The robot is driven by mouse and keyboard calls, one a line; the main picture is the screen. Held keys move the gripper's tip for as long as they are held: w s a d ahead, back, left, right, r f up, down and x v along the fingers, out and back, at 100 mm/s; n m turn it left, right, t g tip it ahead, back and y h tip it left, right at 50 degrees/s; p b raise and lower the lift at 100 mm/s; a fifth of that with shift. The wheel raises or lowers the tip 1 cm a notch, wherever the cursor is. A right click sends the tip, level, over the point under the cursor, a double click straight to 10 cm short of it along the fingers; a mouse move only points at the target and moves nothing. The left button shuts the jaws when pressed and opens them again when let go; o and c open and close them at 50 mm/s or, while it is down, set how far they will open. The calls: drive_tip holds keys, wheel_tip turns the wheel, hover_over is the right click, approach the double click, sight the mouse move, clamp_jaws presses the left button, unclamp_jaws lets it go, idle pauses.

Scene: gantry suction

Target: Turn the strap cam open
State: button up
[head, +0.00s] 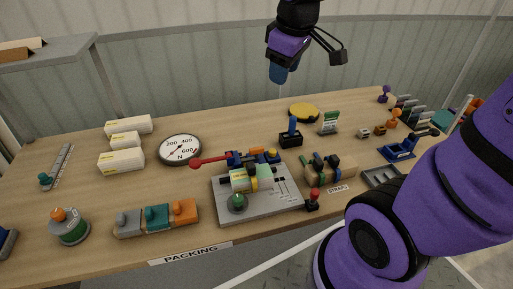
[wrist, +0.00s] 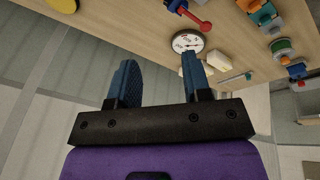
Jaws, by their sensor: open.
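The strap station is a wooden block (head: 330,175) with dark and green upright parts on top, behind a label that reads STRAP (head: 338,188). It stands at the right front of the table in the head view. Its cam is too small to tell apart from the other parts, and I cannot tell its angle. My gripper (head: 284,73) hangs high above the back of the table, well away from the block. In the wrist view my gripper (wrist: 159,78) has its two blue fingers spread wide with nothing between them. The strap block is not clearly visible there.
A red-knobbed post (head: 313,201) stands just left of the strap block.

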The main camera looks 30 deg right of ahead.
drive_tip(key=w+f+n+g, duration=0.2)
drive_tip(key=w+f+n, duration=0.3)
drive_tip(key=w+f, duration=0.45)
drive_tip(key=n+g, duration=0.1)
drive_tip(key=n, duration=0.4)
approach(256, 148)
drive_tip(key=f, duration=0.9)
drive_tip(key=shift+w+d+f, duration=0.1)
drive_tip(key=shift+d+f, duration=0.15)
drive_tip(key=shift+f, duration=0.15)
drive_tip(key=shift+c, duration=0.3)
drive_tip(key=shift+m, duration=0.3)
clamp_jaws()
